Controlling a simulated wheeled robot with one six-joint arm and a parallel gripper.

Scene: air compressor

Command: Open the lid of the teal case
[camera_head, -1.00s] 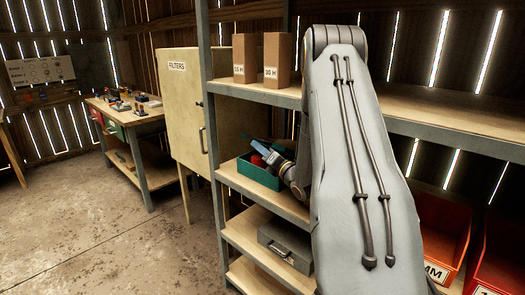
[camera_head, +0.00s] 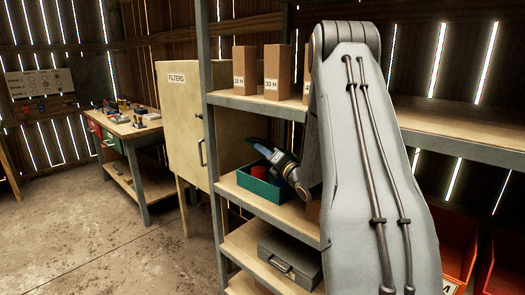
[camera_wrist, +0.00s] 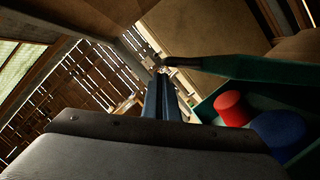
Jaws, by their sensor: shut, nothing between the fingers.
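The teal case (camera_head: 262,190) sits on the middle shelf in the head view. Its top is open, and red shows inside. In the wrist view, red and blue round things lie within its teal walls (camera_wrist: 205,108). A teal panel that looks like its raised lid (camera_wrist: 255,70) reaches across above them, with a dark handle-like piece (camera_wrist: 180,62) at its left end. My gripper (camera_head: 252,143) is shut and empty, tilted up above the case. Its fingers (camera_wrist: 163,78) end just below the dark piece in the wrist view; I cannot tell whether they touch. My arm hides the space to the right.
Cardboard boxes (camera_head: 278,70) stand on the shelf above. A grey metal case (camera_head: 290,260) lies on the shelf below. The filters cabinet (camera_head: 180,120) stands close on the left. Red bins (camera_head: 455,242) are at the lower right. The floor at the left is open.

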